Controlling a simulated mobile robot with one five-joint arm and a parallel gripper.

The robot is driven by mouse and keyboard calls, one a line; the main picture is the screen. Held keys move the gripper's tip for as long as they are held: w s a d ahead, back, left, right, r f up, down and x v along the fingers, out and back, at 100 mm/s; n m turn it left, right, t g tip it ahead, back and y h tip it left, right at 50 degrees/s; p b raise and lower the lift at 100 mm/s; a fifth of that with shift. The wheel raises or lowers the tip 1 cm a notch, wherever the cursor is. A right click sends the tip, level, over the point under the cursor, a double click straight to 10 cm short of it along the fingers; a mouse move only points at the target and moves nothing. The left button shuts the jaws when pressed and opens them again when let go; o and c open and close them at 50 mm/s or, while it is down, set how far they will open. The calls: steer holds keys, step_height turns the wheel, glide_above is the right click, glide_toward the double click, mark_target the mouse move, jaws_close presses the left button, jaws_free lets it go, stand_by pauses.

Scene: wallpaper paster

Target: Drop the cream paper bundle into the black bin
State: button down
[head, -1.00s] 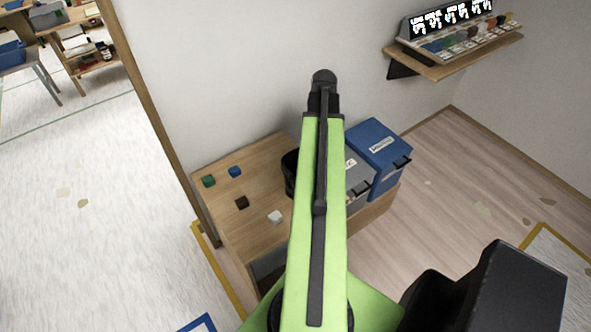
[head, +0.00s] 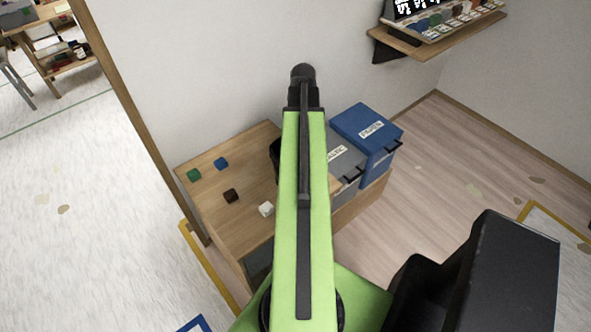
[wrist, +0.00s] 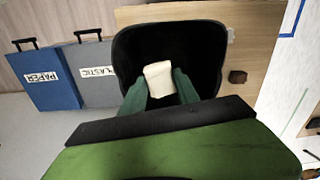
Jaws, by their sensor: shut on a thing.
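The cream paper bundle (wrist: 159,77) shows in the wrist view, between the two green fingers of my gripper (wrist: 160,86). My gripper is shut on it. Behind and around the bundle in that view is the open mouth of the black bin (wrist: 205,50); the bundle appears over it, but I cannot tell how high. In the head view my green arm hides the bundle, the gripper and most of the bin. Only a dark edge of the bin (head: 275,155) shows left of the arm.
A grey plastic bin (head: 343,158) and a blue paper bin (head: 367,132) stand to the right of the black bin in the head view. The wooden table (head: 215,230) holds small green, blue, brown and white blocks. A wall shelf (head: 440,38) is at upper right.

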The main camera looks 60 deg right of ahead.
steer(key=c, duration=0.8)
jaws_free()
steer(key=shift+r, duration=0.1)
steer(key=shift+s, duration=0.1)
steer(key=r+p, duration=1.7)
steer(key=shift+d+r, duration=0.2)
steer(key=shift+d, duration=0.05)
